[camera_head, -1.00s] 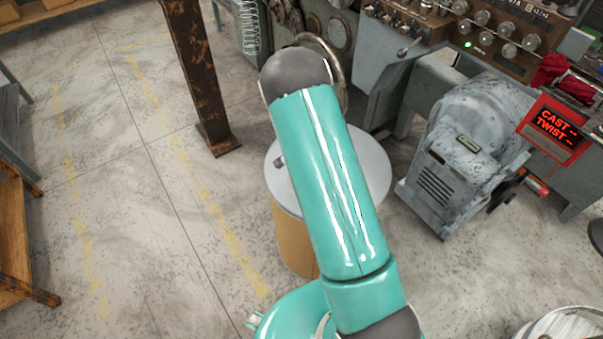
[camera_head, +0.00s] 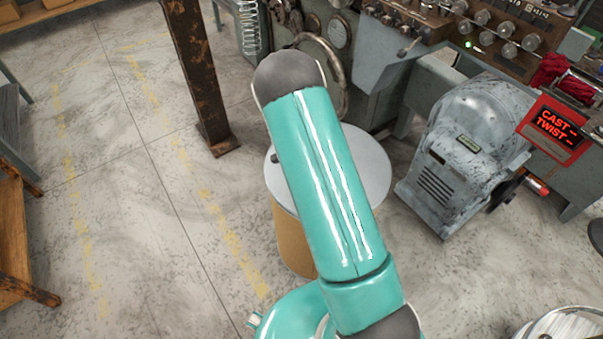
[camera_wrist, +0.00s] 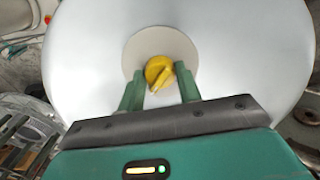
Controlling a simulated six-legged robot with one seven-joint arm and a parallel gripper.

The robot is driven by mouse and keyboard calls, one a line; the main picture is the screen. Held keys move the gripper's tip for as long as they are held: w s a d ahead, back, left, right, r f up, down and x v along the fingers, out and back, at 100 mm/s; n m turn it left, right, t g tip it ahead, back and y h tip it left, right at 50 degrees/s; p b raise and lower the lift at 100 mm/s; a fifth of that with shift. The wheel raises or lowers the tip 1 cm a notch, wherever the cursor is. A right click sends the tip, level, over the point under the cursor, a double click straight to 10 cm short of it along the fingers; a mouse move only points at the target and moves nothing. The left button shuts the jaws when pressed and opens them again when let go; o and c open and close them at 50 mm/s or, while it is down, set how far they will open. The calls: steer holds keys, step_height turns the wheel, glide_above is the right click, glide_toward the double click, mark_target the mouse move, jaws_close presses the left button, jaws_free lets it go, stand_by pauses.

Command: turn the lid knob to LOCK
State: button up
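A drum with a round pale grey lid (camera_head: 372,165) stands on the floor, partly hidden behind my arm in the head view. In the wrist view the lid (camera_wrist: 240,60) fills most of the picture. At its middle is a lighter disc (camera_wrist: 150,45) with a yellow knob (camera_wrist: 158,72) whose bar points down and slightly left. My gripper (camera_wrist: 160,88) is open, with one green finger on each side of the knob's lower end. There is a visible gap at both fingers; their exact height above the lid is unclear. No LOCK mark is readable.
A grey motor housing (camera_head: 470,150) stands right of the drum, with a red-lit display (camera_head: 555,128) beside it. A rusty post (camera_head: 198,75) rises at the left. The floor (camera_head: 130,230) left of the drum is clear.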

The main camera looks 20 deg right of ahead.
steer(key=o, duration=0.4)
step_height(320, 180, up, 14)
steer(key=shift+f, duration=0.1)
stand_by(0.3)
steer(key=shift+s, duration=0.1)
stand_by(0.4)
